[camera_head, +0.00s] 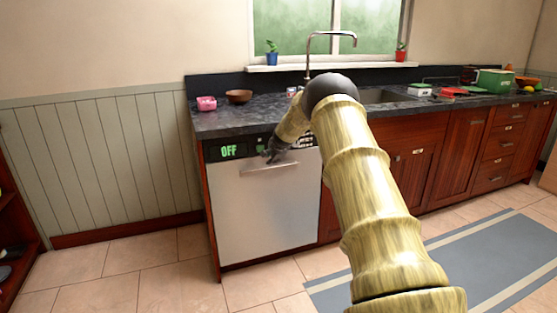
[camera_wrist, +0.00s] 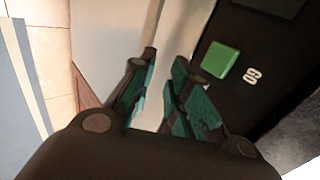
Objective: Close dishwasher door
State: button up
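The dishwasher door (camera_head: 265,210) is a pale grey-white panel under the counter. It stands upright and looks flush with the cabinet front in the head view. A bar handle (camera_head: 270,166) runs across its top, below a black control panel (camera_head: 228,151) reading "OFF" in green. My gripper (camera_head: 272,152) is at the panel and handle, right of the display. In the wrist view my gripper (camera_wrist: 163,75) has its two teal-padded fingers apart, with a pale strip of the dishwasher front between them. Contact cannot be told. A green button (camera_wrist: 221,60) lies beside the right finger.
The dark counter (camera_head: 240,118) above holds a pink item (camera_head: 206,103), a brown bowl (camera_head: 239,96) and a sink (camera_head: 385,96). Red-brown cabinets (camera_head: 415,160) stand to the right. A grey-blue rug (camera_head: 480,262) lies on the tiles. The floor before the dishwasher is clear.

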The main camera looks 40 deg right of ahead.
jog(key=s+a+f+n+g+y, duration=0.1)
jog(key=s+a+f+n, duration=0.2)
jog(key=s+a+f, duration=0.6)
jog(key=s+a+f+n+g, duration=0.15)
jog(key=a+f+n, duration=0.25)
jog(key=a+f, duration=1)
jog(key=s+a+f+n+g+y, duration=0.1)
jog(key=s+a+f+n, duration=0.3)
jog(key=s+a+f, duration=0.55)
jog(key=s+a+f+n+g, duration=0.25)
jog(key=s+a+f, duration=0.35)
jog(key=s+a, duration=0.55)
jog(key=s+a+n+g+y, duration=0.1)
jog(key=s+a+n, duration=0.3)
jog(key=s, duration=0.7)
jog(key=s+a+n+g, duration=0.15)
jog(key=s+a, duration=0.35)
jog(key=s, duration=0.7)
jog(key=s+a+n+y, duration=0.1)
jog(key=s+a+n, duration=0.3)
jog(key=s, duration=0.7)
notch_tip(320, 180, up, 17)
jog(key=m+p, duration=0.1)
jog(key=p, duration=1.6)
jog(key=shift+w+a+r, duration=0.15)
jog(key=shift+w+a, duration=0.05)
jog(key=shift+a, duration=0.2)
